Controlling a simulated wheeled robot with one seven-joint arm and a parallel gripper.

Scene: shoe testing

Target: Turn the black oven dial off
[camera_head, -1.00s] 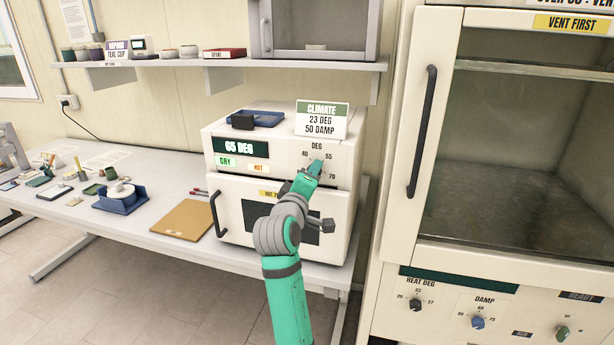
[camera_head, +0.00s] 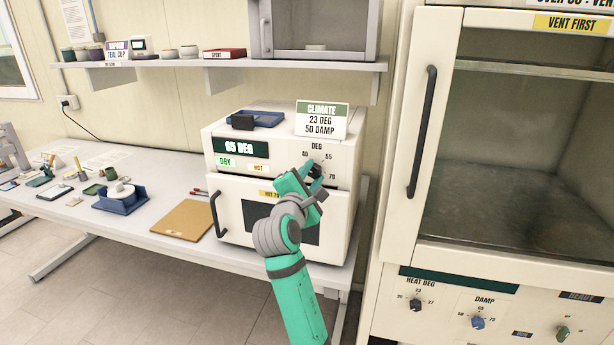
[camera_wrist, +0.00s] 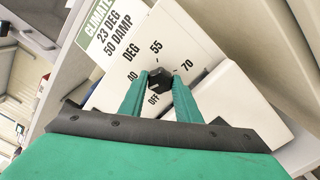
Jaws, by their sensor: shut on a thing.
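The black oven dial (camera_head: 317,171) is on the upper right front of the white oven (camera_head: 280,148). In the wrist view the dial (camera_wrist: 159,79) sits between my green fingertips, with the labels OFF, 40 (partly covered), 55 and 70 around it. My gripper (camera_head: 313,175) is shut on the dial, one finger on each side; it also shows in the wrist view (camera_wrist: 159,84). The OFF label is just below the dial there. I cannot clearly tell where the dial's pointer aims. The oven display (camera_head: 240,147) reads 65 DEG.
A CLIMATE sign (camera_head: 321,119) and a blue tray (camera_head: 257,119) are on top of the oven. The oven door's dark handle (camera_head: 216,214) is at the left. A tall cabinet with its own dials (camera_head: 416,305) stands right. A brown board (camera_head: 183,220) lies on the bench.

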